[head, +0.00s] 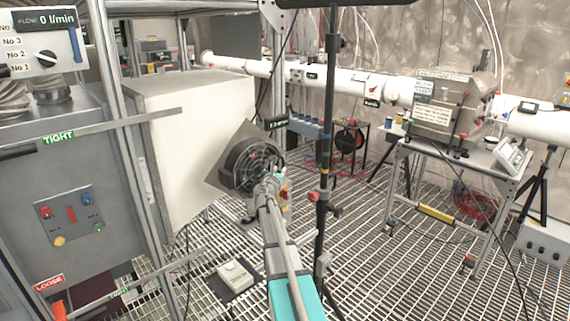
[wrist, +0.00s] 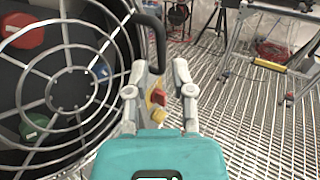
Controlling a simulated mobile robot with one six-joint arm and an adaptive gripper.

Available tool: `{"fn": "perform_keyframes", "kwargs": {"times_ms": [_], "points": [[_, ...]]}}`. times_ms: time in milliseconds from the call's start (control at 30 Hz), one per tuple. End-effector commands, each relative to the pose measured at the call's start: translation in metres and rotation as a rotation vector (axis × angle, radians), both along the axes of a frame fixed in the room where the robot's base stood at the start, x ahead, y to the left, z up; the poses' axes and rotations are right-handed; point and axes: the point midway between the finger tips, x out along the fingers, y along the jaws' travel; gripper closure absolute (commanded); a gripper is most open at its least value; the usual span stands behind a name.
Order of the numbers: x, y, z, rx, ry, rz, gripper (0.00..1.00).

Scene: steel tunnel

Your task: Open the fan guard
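The fan guard, a round wire grille (wrist: 67,47), fills the left of the wrist view, with a dark space behind it. In the head view the guard (head: 252,168) covers a black round fan on a tilted grey plate (head: 222,172). A black curved handle (wrist: 157,30) stands at the guard's right edge in the wrist view. My gripper (wrist: 160,65) has its two fingers apart, beside the guard's right side. The handle's lower end shows between the fingertips; I cannot tell whether they touch it. In the head view my gripper (head: 268,184) partly hides the guard's lower right.
Red, green and blue shapes (wrist: 32,32) show behind the grille. A grey part with red and yellow knobs (wrist: 157,98) lies beyond my fingers. A black upright pole (head: 326,120) stands right of my arm. A wheeled table (head: 455,160) is farther right, across open grating.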

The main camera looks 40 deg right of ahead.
Motion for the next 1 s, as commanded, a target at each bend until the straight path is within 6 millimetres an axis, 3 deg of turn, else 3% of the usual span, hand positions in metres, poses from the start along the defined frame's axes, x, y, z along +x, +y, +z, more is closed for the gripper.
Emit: {"fn": "perform_keyframes", "kwargs": {"times_ms": [400, 900, 933, 1000], "points": [[0.036, -0.044, 0.0, 0.0, 0.0, 0.0, 0.69], [0.041, -0.05, 0.0, 0.0, 0.0, 0.002, 0.69], [0.041, -0.05, 0.0, 0.0, 0.0, 0.002, 0.71], [0.042, -0.05, 0.0, 0.0, 0.0, 0.002, 0.84]]}}
